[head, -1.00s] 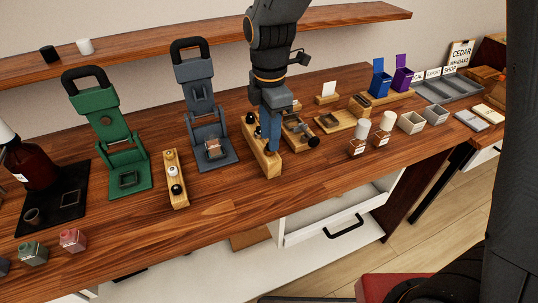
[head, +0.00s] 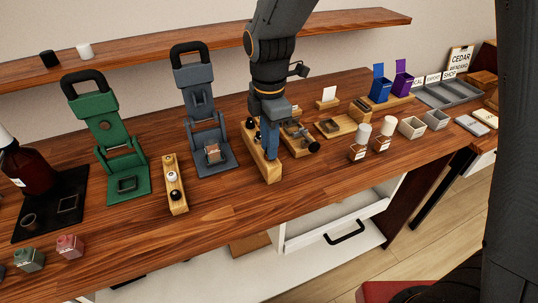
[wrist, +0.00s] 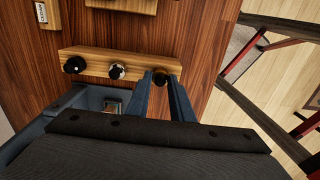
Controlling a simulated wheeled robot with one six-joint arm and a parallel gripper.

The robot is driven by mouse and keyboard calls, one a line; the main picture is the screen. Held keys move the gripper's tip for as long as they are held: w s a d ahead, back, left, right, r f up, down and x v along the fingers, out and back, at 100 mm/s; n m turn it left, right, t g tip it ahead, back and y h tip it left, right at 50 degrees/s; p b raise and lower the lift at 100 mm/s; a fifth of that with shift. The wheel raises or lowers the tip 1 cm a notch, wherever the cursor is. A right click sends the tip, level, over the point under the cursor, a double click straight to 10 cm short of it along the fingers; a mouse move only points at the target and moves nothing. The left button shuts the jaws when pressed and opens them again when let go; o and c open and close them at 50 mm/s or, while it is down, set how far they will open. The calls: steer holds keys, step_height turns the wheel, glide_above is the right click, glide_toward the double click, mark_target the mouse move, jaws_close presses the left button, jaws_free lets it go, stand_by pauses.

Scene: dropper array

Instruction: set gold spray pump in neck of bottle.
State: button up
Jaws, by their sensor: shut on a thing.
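My gripper (head: 270,152) points down at the front end of a wooden pump strip (head: 266,170). In the wrist view its two fingers (wrist: 163,77) are shut on the gold spray pump (wrist: 160,77), which shows only as a small dark, brownish top at the strip's end. The fingers mostly hide it, and whether it is clear of its hole cannot be told. A black pump (wrist: 75,65) and a white pump (wrist: 117,72) stand in the same strip (wrist: 96,58). A small bottle (head: 213,153) stands in the blue-grey press (head: 214,165), left of the strip.
A green press (head: 124,165) and another strip (head: 179,207) with round caps stand to the left. Small capped bottles (head: 358,150) and grey trays (head: 411,127) are to the right. The front table edge is clear. A shelf (head: 190,50) runs behind.

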steer(key=shift+r+p, duration=2.7)
steer(key=shift+r, duration=0.8)
